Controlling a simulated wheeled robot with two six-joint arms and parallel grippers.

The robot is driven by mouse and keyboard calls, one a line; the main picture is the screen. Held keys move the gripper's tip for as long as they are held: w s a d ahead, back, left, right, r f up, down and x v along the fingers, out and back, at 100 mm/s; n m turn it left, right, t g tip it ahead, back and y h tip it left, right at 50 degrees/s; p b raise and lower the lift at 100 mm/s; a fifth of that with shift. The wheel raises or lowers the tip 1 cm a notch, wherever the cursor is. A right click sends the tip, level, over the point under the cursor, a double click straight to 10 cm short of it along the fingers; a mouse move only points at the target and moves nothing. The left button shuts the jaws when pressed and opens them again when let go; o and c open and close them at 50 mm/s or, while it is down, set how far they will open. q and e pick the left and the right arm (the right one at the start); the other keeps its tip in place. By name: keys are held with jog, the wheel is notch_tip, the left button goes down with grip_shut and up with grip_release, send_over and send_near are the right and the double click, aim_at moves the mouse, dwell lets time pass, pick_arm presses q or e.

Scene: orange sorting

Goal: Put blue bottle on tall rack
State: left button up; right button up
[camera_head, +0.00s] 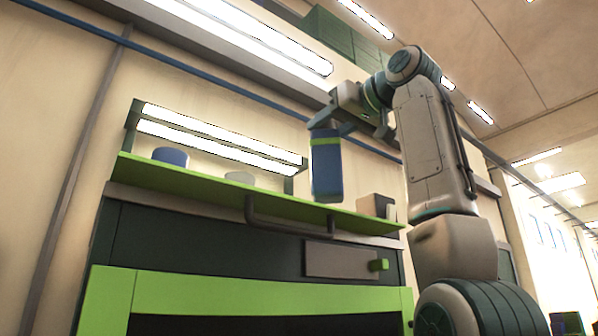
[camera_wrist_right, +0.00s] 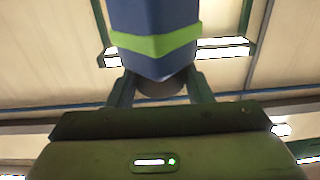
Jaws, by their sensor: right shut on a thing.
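The blue bottle (camera_head: 327,170) has a green band and hangs upright in my right gripper (camera_head: 325,124). The gripper is shut on its upper end, above the band. In the right wrist view the bottle (camera_wrist_right: 155,35) shows between the two fingers (camera_wrist_right: 160,88). The tall rack has a green top shelf (camera_head: 215,185). In the head view the bottle's lower end overlaps the shelf's edge; I cannot tell whether it touches. My left gripper is not in view.
On the shelf stand a blue round object (camera_head: 171,156), a pale low object (camera_head: 240,177) and a brown and white box-like object (camera_head: 377,206). A dark handle bar (camera_head: 290,226) juts from the shelf's front. Lit strips (camera_head: 215,145) run behind.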

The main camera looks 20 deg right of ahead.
aim_at(326, 161)
pick_arm(q)
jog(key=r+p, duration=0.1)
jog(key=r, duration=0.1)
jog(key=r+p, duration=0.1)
jog(key=p, duration=0.1)
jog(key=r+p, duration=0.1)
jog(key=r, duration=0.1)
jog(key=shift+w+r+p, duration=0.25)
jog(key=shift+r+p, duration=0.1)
pick_arm(e)
jog(key=w+a+f, duration=0.3)
jog(key=w+f, duration=0.1)
jog(key=w, duration=0.6)
jog(key=shift+w+f, duration=0.2)
jog(key=shift+f, duration=0.2)
jog(key=o, duration=1)
jog(key=shift+s+a, duration=0.1)
jog(key=shift+s, duration=0.05)
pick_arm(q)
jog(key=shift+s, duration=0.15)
pick_arm(e)
jog(key=shift+o, duration=1)
jog(key=shift+s+r, duration=0.1)
pick_arm(q)
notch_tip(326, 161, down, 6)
jog(key=b, duration=0.6)
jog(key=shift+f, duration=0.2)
pick_arm(e)
jog(key=v, duration=1.2)
